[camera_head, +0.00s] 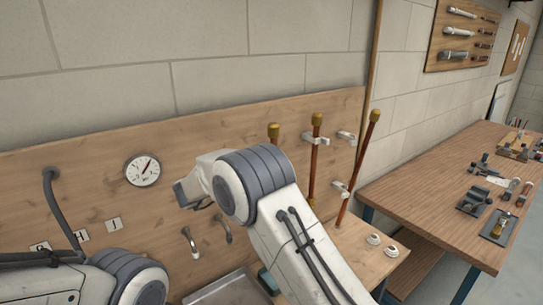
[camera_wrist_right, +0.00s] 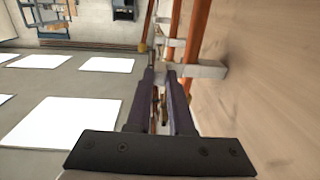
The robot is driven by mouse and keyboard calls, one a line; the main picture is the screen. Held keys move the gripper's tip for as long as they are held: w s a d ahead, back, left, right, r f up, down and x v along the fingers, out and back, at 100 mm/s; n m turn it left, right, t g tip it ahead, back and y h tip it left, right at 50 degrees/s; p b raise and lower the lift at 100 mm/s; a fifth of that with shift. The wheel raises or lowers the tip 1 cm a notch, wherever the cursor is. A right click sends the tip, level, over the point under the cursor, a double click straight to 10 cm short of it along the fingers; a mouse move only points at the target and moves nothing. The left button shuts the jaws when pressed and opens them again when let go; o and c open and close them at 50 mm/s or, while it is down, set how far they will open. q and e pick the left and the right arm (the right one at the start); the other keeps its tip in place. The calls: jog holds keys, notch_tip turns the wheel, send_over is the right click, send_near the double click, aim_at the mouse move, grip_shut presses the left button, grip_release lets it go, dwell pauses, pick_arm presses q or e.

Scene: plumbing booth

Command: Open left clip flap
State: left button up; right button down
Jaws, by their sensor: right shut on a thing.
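In the right wrist view, my right gripper (camera_wrist_right: 160,73) is shut, its dark fingertips against the near pale clip (camera_wrist_right: 207,70) on the wooden board. It appears to hold the clip's flap, but the flap is mostly hidden between the fingers. Copper pipes (camera_wrist_right: 195,30) run beside it, and another pale clip (camera_wrist_right: 174,42) lies farther along. In the head view, the capped copper pipes (camera_head: 314,155) stand at the board, one tilted. An upper clip (camera_head: 345,137) and a lower clip (camera_head: 338,187) show at the right. My right arm hides the area left of them. My left gripper is out of view.
A pressure gauge (camera_head: 142,170) and a grey bent pipe (camera_head: 62,215) are on the board at left. Two white round fittings (camera_head: 374,239) lie on the ledge. A wooden workbench (camera_head: 440,190) with tools stands at right.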

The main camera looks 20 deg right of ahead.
jog(key=shift+w+a+r+m+g+h+p, duration=0.15)
jog(key=shift+m+g+p, duration=0.1)
jog(key=shift+m+g, duration=0.2)
jog(key=shift+w+a+r+m+g+h+p, duration=0.1)
jog(key=shift+a+m+g+h+p, duration=0.1)
jog(key=shift+m+g, duration=0.2)
jog(key=shift+g, duration=0.35)
jog(key=c, duration=0.8)
grip_release()
jog(key=shift+d, duration=0.1)
jog(key=shift+f, duration=0.1)
jog(key=b+v, duration=0.4)
jog(key=v, duration=0.6)
jog(key=shift+a, duration=0.25)
